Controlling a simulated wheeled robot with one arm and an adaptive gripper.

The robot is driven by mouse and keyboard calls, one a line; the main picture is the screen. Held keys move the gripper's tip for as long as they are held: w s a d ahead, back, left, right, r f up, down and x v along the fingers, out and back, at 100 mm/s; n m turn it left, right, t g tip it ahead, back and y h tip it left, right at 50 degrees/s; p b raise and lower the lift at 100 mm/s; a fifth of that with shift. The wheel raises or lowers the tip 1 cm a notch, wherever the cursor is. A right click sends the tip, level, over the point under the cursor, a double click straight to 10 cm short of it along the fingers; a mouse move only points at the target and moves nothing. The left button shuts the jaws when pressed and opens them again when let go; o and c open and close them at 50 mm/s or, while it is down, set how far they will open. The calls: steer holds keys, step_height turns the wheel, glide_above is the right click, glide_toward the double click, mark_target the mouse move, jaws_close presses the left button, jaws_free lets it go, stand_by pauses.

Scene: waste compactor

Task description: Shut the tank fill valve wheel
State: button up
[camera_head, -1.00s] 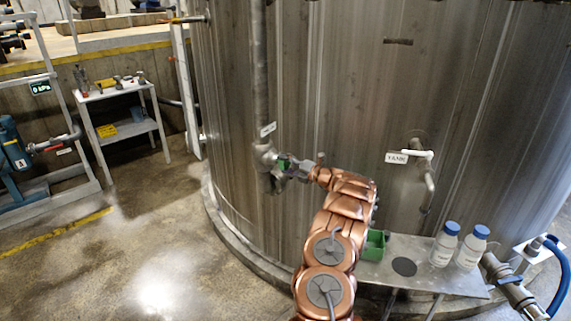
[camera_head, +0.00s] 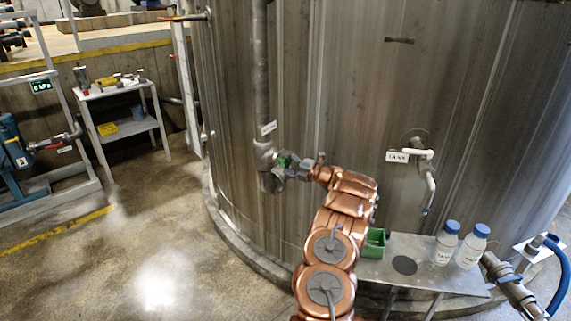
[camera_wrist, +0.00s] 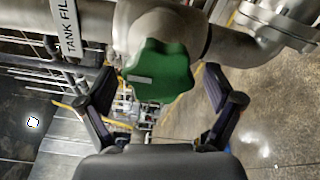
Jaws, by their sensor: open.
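The tank fill valve wheel is a green lobed handwheel (camera_wrist: 165,75) with a pale mark on its face, on a grey valve body in the wrist view. A tag reading "TANK FIL" (camera_wrist: 70,28) hangs on the pipe beside it. In the head view only a bit of the green wheel (camera_head: 284,161) shows, by the pipe on the tank wall, partly hidden by my gripper. My gripper (camera_wrist: 160,103) is open, with one finger on each side of the wheel. Gaps show between both fingers and the wheel's rim. I cannot tell whether they touch it.
The large metal tank (camera_head: 350,100) stands behind the valve. A small shelf (camera_head: 420,270) holds a green box (camera_head: 375,243) and two white bottles (camera_head: 458,245) to the right. The floor at left (camera_head: 150,240) is clear.

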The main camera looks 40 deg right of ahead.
steer(key=v, duration=1.2)
steer(key=shift+a, duration=0.1)
stand_by(0.4)
